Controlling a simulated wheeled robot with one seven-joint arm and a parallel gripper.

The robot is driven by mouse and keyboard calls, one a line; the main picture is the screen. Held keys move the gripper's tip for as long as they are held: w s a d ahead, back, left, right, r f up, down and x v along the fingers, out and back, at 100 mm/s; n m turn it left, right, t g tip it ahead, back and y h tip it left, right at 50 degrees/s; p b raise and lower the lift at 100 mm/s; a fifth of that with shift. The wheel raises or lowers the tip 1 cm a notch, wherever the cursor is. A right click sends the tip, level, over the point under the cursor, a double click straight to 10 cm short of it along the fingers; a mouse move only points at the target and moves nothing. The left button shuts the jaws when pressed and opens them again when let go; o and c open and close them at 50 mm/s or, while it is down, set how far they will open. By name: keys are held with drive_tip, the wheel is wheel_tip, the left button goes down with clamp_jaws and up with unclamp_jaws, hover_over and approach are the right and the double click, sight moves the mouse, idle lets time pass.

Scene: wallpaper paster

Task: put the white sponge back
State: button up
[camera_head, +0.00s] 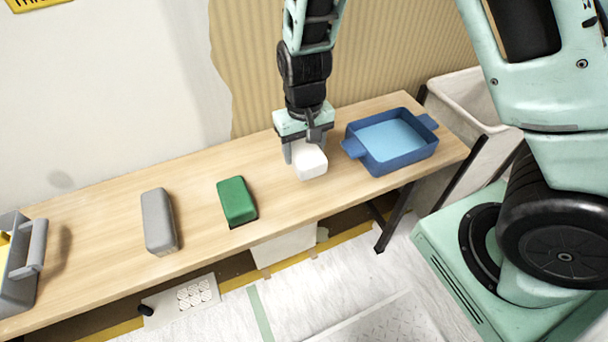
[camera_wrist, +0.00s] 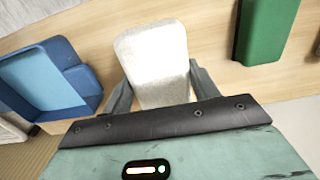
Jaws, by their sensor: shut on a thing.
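The white sponge (camera_head: 311,163) is at the right part of the wooden table, between the green sponge (camera_head: 237,201) and the blue tray (camera_head: 433,143). My gripper (camera_head: 305,155) points down and is shut on the white sponge. In the wrist view the white sponge (camera_wrist: 155,60) sits between the two fingers (camera_wrist: 157,92), and its near end is hidden by the gripper body. I cannot tell whether the sponge touches the table. The green sponge also shows at the upper right of the wrist view (camera_wrist: 262,30), and the blue tray at the left (camera_wrist: 75,85).
A grey sponge (camera_head: 158,220) lies left of the green one. A grey toolbox (camera_head: 33,255) stands at the table's left end. The blue tray holds light blue liquid or a light blue floor. Bare wooden table (camera_head: 100,215) shows between these things. A wall stands behind.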

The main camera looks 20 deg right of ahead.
wheel_tip(320, 180, down, 8)
drive_tip(key=shift+r+b, duration=0.25)
drive_tip(key=shift+b, duration=0.35)
drive_tip(key=o, duration=1)
drive_tip(key=shift+f+b, duration=0.2)
drive_tip(key=shift+b, duration=0.1)
